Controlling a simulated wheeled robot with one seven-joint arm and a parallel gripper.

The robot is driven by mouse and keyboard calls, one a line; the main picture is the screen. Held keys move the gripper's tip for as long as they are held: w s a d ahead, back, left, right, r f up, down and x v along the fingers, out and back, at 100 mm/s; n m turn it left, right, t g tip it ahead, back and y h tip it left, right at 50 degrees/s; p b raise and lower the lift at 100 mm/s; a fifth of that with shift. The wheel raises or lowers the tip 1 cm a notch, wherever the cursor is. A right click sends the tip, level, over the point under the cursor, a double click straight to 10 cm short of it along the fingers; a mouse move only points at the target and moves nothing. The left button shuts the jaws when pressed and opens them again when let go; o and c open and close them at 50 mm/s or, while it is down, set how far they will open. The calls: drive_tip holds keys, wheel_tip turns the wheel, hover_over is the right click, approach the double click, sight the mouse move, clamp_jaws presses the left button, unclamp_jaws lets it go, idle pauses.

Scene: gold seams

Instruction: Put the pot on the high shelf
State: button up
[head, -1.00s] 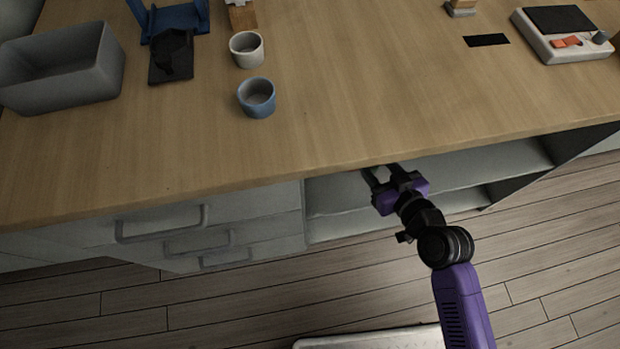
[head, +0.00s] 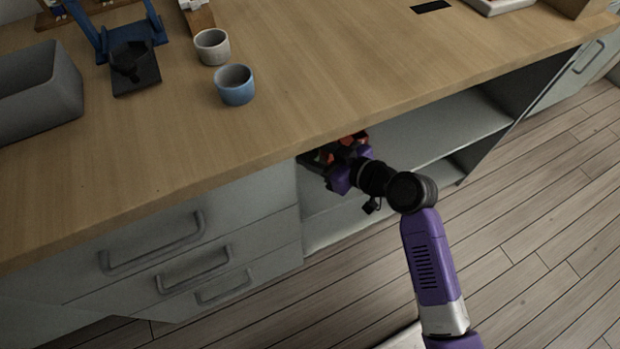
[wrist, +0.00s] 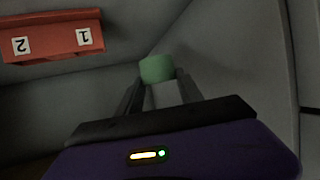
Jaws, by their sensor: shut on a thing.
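My gripper (head: 322,160) reaches under the worktop into the open shelf bay; its fingertips are partly hidden by the worktop edge in the head view. In the wrist view my gripper (wrist: 160,92) is shut on a small round green thing, which looks like the pot (wrist: 157,68). It sits between the fingertips. The pot does not show clearly in the head view. I cannot tell whether it touches a surface.
An orange-red block labelled 1 and 2 (wrist: 50,38) is beside my gripper. The bay has a shelf board (head: 430,145). Drawers (head: 190,260) stand left of it. Above, the worktop (head: 330,60) holds a white cup (head: 212,48), a blue cup (head: 235,86) and a grey bin (head: 35,95).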

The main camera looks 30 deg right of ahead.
wheel_tip(320, 180, down, 8)
drive_tip(key=b, duration=0.2)
drive_tip(key=shift+r+b, duration=0.1)
drive_tip(key=shift+b, duration=0.3)
drive_tip(key=shift+r, duration=0.1)
drive_tip(key=o, duration=1.3)
drive_tip(key=shift+r, duration=0.1)
drive_tip(key=p+v, duration=0.3)
drive_tip(key=v, duration=0.9)
